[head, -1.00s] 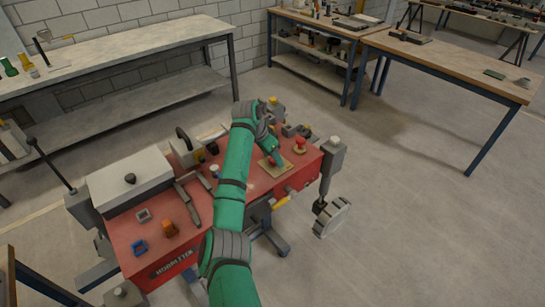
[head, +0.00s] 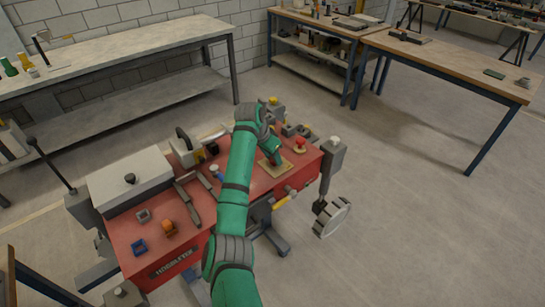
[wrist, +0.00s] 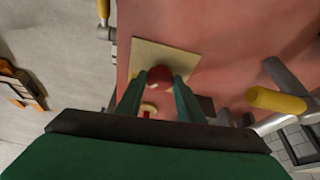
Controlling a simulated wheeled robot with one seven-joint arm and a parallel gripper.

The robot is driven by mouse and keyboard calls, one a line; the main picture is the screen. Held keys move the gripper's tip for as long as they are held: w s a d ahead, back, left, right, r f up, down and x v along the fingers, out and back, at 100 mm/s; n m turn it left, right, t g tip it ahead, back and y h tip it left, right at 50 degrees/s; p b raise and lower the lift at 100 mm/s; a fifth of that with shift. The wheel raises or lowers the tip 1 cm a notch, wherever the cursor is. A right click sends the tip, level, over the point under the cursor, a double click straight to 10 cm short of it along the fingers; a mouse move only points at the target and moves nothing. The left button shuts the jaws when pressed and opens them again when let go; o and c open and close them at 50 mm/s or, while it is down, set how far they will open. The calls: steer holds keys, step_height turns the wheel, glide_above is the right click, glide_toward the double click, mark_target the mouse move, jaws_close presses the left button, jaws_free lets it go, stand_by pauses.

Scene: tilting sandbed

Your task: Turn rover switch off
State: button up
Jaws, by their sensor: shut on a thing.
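The rover is a long red-topped body (head: 140,222) on the floor. A tan square plate (head: 285,172) lies on its red top towards the right end, and it also shows in the wrist view (wrist: 165,56). A red knob (wrist: 160,76), which looks like the switch, stands on this plate. My gripper (wrist: 158,90) is shut on the red knob, one finger on each side. In the head view my gripper (head: 275,161) points down onto the plate and hides the knob. The knob's exact turn angle cannot be told.
Another red knob (head: 301,142) stands right of the plate. A yellow-ended handle (wrist: 275,101) is close right of my gripper in the wrist view. A pale box (head: 128,180) and dark bars lie on the rover's left.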

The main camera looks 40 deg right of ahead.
steer(key=n, duration=0.1)
steer(key=n+t, duration=0.1)
steer(key=n, duration=0.2)
steer(key=shift+s+d+t+y, duration=0.15)
steer(key=shift+s+t+y, duration=0.1)
steer(key=shift+t+y, duration=0.15)
steer(key=n, duration=0.2)
steer(key=n+t+y, duration=0.1)
steer(key=n, duration=0.1)
steer(key=shift+s+d+n, duration=0.15)
steer(key=shift+d+n, duration=0.05)
steer(key=shift+n, duration=0.2)
steer(key=n+y, duration=0.1)
steer(key=n, duration=0.2)
steer(key=shift+d+n+t, duration=0.15)
steer(key=shift+n+t, duration=0.15)
steer(key=shift+t, duration=0.1)
steer(key=shift+d+n+y, duration=0.15)
steer(key=shift+n+y, duration=0.85)
steer(key=shift+n, duration=0.9)
steer(key=o, duration=1)
steer(key=shift+o, duration=0.2)
steer(key=shift+r, duration=0.1)
